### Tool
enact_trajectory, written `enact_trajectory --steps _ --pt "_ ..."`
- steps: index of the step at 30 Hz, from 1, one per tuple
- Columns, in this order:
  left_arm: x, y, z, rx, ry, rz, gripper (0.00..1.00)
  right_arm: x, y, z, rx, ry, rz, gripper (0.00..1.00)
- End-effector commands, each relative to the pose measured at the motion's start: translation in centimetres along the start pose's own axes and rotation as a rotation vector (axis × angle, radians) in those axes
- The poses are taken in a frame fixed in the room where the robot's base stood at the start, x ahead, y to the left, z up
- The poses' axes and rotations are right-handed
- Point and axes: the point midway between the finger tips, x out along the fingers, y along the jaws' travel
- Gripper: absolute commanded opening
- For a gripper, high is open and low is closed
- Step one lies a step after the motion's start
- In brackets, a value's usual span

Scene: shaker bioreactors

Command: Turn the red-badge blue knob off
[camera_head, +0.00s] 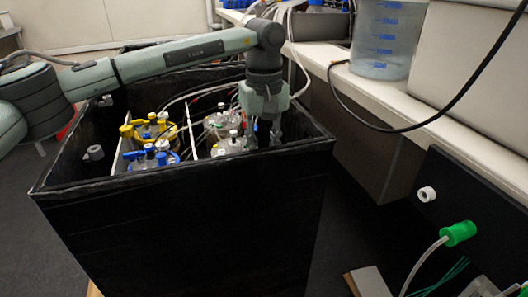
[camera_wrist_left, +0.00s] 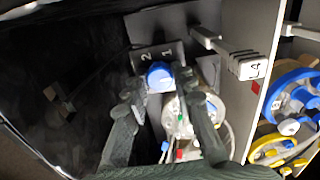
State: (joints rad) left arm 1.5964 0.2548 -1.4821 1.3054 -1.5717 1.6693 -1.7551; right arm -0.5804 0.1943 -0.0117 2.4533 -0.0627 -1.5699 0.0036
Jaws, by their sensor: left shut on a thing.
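A blue knob (camera_wrist_left: 159,75) shows in the left wrist view, on a grey plate (camera_wrist_left: 143,52) marked with the digits 2 and 1. My left gripper (camera_wrist_left: 158,84) has its two fingers on either side of this knob, shut on it. In the head view my left gripper (camera_head: 263,138) reaches down inside the near right corner of a black box (camera_head: 190,225), and the knob is hidden there. No red badge can be made out clearly on the knob; the fingers cover part of that area. My right gripper is not in view.
A clear-lidded vessel (camera_wrist_left: 198,108) stands close beside the fingers. A white lever-like part (camera_wrist_left: 232,52) sticks out nearby. Vessels with yellow (camera_head: 127,131) and blue fittings (camera_head: 133,155) stand to the left in the box. The box rim (camera_head: 190,165) is close to the gripper.

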Motion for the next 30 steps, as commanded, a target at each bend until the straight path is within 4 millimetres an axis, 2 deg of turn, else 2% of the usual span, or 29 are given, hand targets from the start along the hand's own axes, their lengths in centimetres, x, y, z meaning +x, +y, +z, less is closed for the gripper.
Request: enact_trajectory --steps 17,18,23,30 --pt "-0.06 0.0 -0.05 0.037 0.001 0.001 0.0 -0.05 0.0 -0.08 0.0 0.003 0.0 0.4" --pt "-0.06 0.0 -0.05 0.037 0.001 0.001 0.26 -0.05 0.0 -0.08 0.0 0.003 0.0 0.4" --pt "-0.05 0.0 -0.04 0.036 0.001 0.001 0.46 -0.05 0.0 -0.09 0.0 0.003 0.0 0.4" --pt "-0.03 0.0 -0.02 0.036 0.001 0.0 0.46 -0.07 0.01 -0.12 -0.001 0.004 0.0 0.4"
